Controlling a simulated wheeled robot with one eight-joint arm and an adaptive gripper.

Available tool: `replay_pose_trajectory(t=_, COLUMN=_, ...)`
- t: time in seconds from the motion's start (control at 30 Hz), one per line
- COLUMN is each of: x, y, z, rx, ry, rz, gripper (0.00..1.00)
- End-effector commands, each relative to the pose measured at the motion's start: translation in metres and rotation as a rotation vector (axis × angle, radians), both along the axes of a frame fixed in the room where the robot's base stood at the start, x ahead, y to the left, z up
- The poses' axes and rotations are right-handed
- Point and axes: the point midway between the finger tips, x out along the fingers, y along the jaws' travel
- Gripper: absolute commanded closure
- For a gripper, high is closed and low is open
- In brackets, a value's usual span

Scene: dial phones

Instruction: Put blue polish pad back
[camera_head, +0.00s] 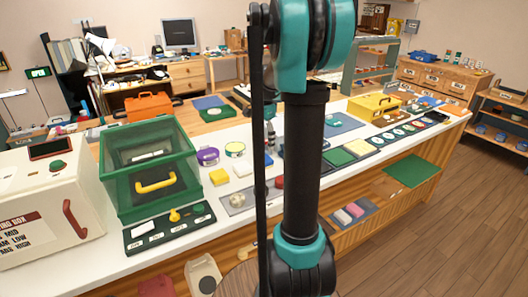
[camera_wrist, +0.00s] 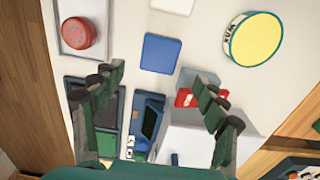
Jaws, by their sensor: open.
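A flat blue square pad (camera_wrist: 161,53) lies on the white surface in the wrist view, just beyond and between my fingertips. My gripper (camera_wrist: 157,80) is open and empty, with one dark green finger on each side of the picture. No contact between the fingers and the pad shows. In the head view my arm covers the middle of the counter, and I cannot make out my gripper or surely tell this pad there.
In the wrist view a white pad (camera_wrist: 172,5), a round yellow-topped tin (camera_wrist: 254,38), a red round thing (camera_wrist: 78,33) and a red block (camera_wrist: 186,98) surround it. In the head view a green-framed clear box (camera_head: 148,165) stands on the white counter (camera_head: 75,268).

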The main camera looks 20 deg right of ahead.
Motion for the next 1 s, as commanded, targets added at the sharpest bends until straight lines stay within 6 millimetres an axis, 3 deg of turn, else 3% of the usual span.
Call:
replay_pose_trajectory(t=0.1, x=0.0, y=0.0, z=0.016, rx=0.0, ry=0.0, rz=0.0, gripper=0.27)
replay_pose_trajectory(t=0.3, x=0.0, y=0.0, z=0.027, rx=0.0, ry=0.0, rz=0.0, gripper=0.27)
replay_pose_trajectory(t=1.0, x=0.0, y=0.0, z=0.027, rx=0.0, ry=0.0, rz=0.0, gripper=0.27)
